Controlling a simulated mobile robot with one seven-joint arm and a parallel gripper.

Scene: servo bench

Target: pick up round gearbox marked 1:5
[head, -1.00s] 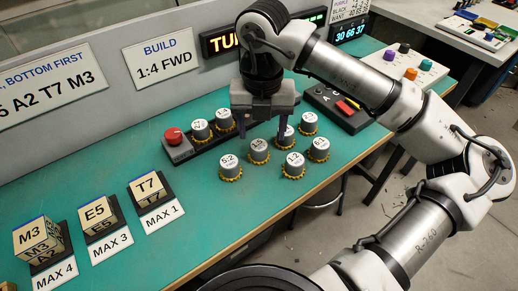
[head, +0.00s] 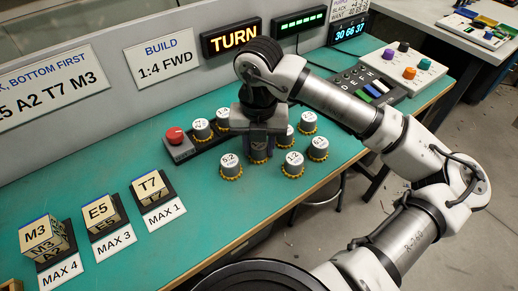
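Several round grey gearboxes with yellow toothed bases stand on the green bench. My gripper (head: 259,150) is lowered over one gearbox (head: 259,159) in the middle of the group. The gripper hides its top, so its mark cannot be read now. The fingers are down around its body; whether they press on it cannot be told. Front left of it stands a gearbox marked 5:2 (head: 231,165). To its right are a gearbox that seems marked 1:2 (head: 293,164), another (head: 318,149) with an unclear mark and one farther back (head: 308,123). One more (head: 284,137) is partly hidden.
A dark rack with a red knob (head: 174,135) holds two gearboxes (head: 201,129) behind left. Lettered blocks (head: 149,187) stand on pads at the left. A dark box with coloured keys (head: 369,93) is behind right. A lit TURN sign (head: 232,38) stands at the back.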

